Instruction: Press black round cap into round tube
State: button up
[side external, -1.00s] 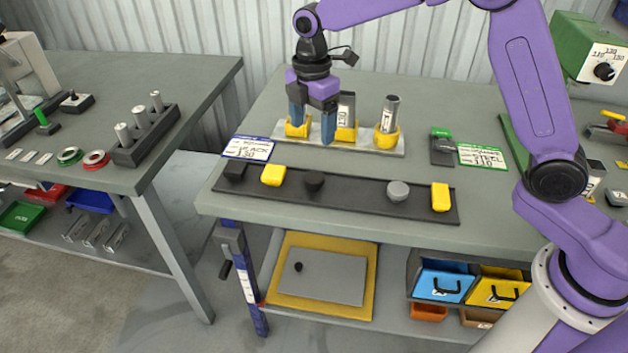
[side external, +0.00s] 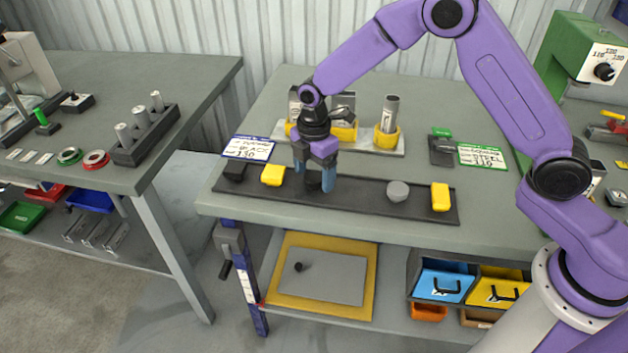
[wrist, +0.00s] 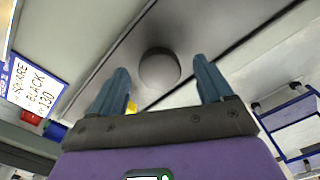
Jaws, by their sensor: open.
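The black round cap (side external: 313,181) lies on the dark strip on the table, partly hidden by my gripper. My gripper (side external: 314,178) is open and low over the strip, with one blue finger on either side of the cap. In the wrist view the cap (wrist: 158,69) appears as a dark grey disc between the fingertips, with space on both sides. The round tube (side external: 391,110) stands upright in a yellow holder (side external: 386,139) at the right end of the pale plate.
The dark strip (side external: 360,191) also carries a black square cap (side external: 235,171), yellow caps (side external: 273,175) (side external: 440,197) and a grey round cap (side external: 398,191). Other tubes (side external: 344,104) stand left of the round tube. A card (wrist: 33,88) reads "SQUARE BLACK 130".

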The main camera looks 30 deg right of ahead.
jog(key=shift+f, duration=0.25)
jog(key=c, duration=1.1)
jog(key=shift+r, duration=0.15)
